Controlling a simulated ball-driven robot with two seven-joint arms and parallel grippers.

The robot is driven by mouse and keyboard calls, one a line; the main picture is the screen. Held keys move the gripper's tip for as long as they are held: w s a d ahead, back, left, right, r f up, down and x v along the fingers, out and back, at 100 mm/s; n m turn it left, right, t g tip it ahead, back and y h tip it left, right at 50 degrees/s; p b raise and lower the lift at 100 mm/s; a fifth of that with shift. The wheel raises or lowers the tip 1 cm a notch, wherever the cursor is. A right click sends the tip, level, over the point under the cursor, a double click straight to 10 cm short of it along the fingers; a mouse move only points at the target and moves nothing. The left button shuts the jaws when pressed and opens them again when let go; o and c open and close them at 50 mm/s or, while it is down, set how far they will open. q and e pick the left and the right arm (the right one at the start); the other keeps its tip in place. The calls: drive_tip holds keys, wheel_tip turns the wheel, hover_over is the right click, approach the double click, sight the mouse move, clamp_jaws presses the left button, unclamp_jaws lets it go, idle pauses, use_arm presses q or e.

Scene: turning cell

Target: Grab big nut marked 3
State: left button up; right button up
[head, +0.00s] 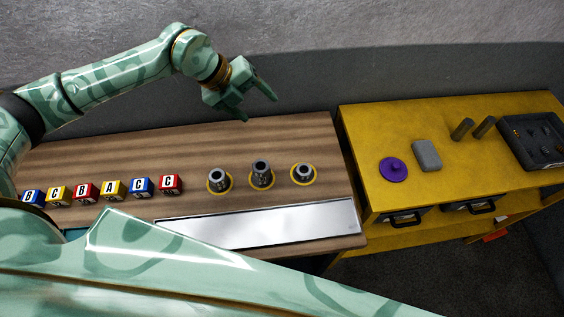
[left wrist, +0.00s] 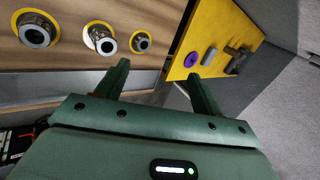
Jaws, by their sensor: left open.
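Three grey metal nut-like pieces with round holes stand on yellow rings on the wooden bench: a left one (head: 216,181), a middle one (head: 261,174) and a right one (head: 304,173). They also show at the upper left of the left wrist view, one of them in the middle (left wrist: 102,41). I cannot read a number 3 on any of them. My left gripper (head: 258,106) is open and empty, above the back of the bench and behind the pieces. Its two fingers also show in the left wrist view (left wrist: 158,82). My right gripper is not in view.
Lettered blocks (head: 114,190) stand in a row on the bench's left. A shiny metal strip (head: 270,226) lies along the front. The yellow cabinet (head: 372,135) at right holds a purple disc (head: 393,169), a grey block (head: 427,155), cylinders and a dark tray (head: 535,160).

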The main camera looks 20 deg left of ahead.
use_arm(q)
drive_tip(key=s+a+f+n+g+y, duration=0.2)
drive_tip(key=s+a+f+n+g, duration=0.15)
drive_tip(key=n, duration=0.85)
approach(260, 165)
drive_tip(key=x, duration=0.9)
drive_tip(key=shift+s+d, duration=0.1)
drive_tip(key=shift+r, duration=0.1)
drive_tip(key=c, duration=1.2)
